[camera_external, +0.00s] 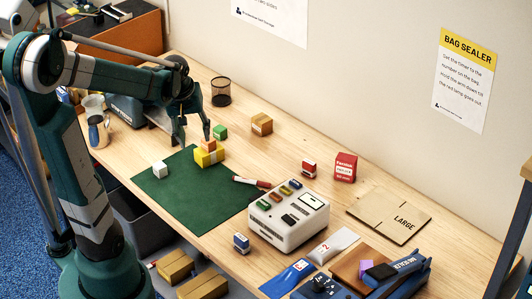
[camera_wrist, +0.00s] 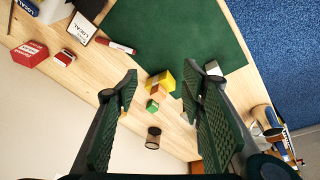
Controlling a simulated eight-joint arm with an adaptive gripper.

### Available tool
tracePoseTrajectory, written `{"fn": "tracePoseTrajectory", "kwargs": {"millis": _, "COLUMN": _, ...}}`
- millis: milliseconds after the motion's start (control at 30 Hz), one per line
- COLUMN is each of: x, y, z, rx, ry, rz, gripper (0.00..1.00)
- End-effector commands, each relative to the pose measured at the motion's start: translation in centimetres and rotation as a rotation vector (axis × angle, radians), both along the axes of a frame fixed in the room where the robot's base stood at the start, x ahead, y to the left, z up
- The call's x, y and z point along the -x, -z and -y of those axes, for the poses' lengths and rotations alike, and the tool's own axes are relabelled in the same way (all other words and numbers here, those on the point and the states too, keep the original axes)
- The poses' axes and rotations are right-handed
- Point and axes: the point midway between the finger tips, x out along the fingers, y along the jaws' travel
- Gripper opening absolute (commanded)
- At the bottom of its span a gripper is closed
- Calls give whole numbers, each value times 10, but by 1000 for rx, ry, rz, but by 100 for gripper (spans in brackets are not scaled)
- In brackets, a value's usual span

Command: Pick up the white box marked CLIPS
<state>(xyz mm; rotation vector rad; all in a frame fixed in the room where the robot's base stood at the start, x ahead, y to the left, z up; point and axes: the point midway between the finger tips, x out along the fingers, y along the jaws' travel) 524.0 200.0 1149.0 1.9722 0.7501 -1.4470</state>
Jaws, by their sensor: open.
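A small white box (camera_external: 159,168) sits on the left part of the green mat (camera_external: 205,208); no lettering can be read on it. In the wrist view the white box (camera_wrist: 213,68) shows just past the right finger, partly hidden by it. My gripper (camera_external: 193,137) is open and empty, above the table near the mat's back edge, to the right of the white box in the external view. In the wrist view my gripper (camera_wrist: 160,75) has its fingers wide apart, with a yellow box (camera_wrist: 160,80) in view between them.
A cardboard box (camera_external: 262,124) and mesh cup (camera_external: 221,92) stand farther back. A white device (camera_external: 288,220) stands right of the mat. The mat's front is clear.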

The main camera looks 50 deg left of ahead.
Motion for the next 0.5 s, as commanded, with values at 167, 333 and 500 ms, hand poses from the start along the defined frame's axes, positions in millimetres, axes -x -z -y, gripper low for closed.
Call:
{"fn": "tracePoseTrajectory", "kwargs": {"millis": 167, "x": -3, "y": 19, "z": -31, "rx": 29, "ry": -101, "rz": -34, "gripper": 40}}
{"fn": "tracePoseTrajectory", "kwargs": {"millis": 333, "x": -4, "y": 37, "z": -59, "rx": 57, "ry": -198, "rz": -64, "gripper": 40}}
{"fn": "tracePoseTrajectory", "kwargs": {"millis": 500, "x": -3, "y": 58, "z": -88, "rx": 84, "ry": -296, "rz": -94, "gripper": 40}}
